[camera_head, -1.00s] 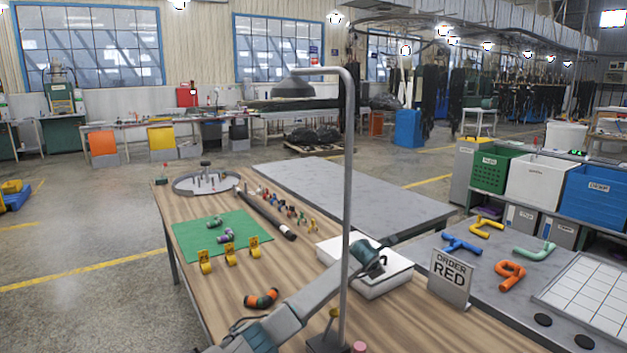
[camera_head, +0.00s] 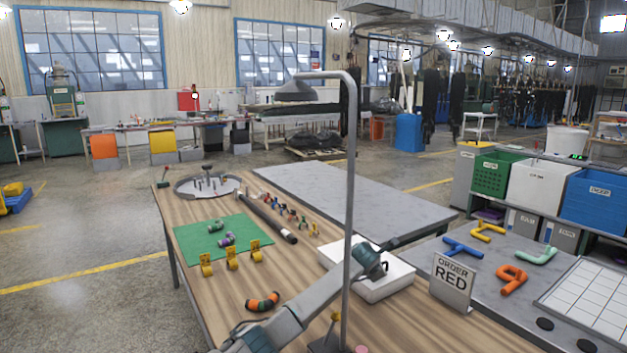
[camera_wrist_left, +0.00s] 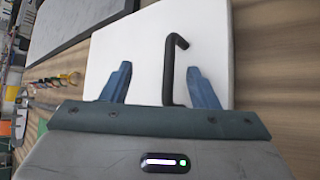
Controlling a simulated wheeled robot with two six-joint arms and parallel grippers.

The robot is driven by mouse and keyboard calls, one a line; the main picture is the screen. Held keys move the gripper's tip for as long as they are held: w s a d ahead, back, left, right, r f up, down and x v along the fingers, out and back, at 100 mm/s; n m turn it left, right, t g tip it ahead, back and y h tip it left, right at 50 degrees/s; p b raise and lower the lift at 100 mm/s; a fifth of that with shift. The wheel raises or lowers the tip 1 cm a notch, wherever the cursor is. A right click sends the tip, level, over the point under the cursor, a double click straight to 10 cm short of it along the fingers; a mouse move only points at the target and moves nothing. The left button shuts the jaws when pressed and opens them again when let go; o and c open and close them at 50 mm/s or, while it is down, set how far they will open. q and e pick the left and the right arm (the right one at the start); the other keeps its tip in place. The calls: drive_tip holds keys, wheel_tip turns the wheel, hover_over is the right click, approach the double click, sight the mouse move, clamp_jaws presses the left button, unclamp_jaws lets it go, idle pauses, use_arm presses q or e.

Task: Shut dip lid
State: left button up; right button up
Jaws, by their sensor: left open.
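The dip lid (camera_wrist_left: 140,40) is a white flat panel with a black bar handle (camera_wrist_left: 168,78) in the left wrist view. In the head view it tops a white box (camera_head: 392,288) on the wooden table. My left gripper (camera_wrist_left: 158,68) is open, its two blue fingers on either side of the handle, with gaps visible. In the head view my left gripper (camera_head: 372,262) is over the box and hides part of its top. I cannot tell from these views how the lid sits on the box. My right gripper is not in view.
A grey lamp post (camera_head: 350,190) stands close to my left arm. An "ORDER RED" sign (camera_head: 452,282) stands right of the box.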

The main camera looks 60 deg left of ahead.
use_arm(q)
drive_tip(key=shift+s+d+f, duration=0.1)
drive_tip(key=shift+d+f, duration=0.1)
drive_tip(key=shift+f, duration=0.35)
drive_tip(key=shift+c, duration=0.3)
drive_tip(key=shift+s+d+r, duration=0.1)
drive_tip(key=shift+o, duration=0.8)
drive_tip(key=shift+s+d+r+p, duration=0.35)
drive_tip(key=shift+s+r+p, duration=0.05)
drive_tip(key=shift+p, duration=0.15)
drive_tip(key=shift+a+r+p+v, duration=0.15)
drive_tip(key=shift+p+v, duration=0.25)
drive_tip(key=shift+v, duration=0.8)
drive_tip(key=shift+a+r+p+v, duration=0.1)
drive_tip(key=shift+p+v, duration=0.25)
drive_tip(key=shift+v, duration=0.85)
drive_tip(key=shift+r, duration=0.2)
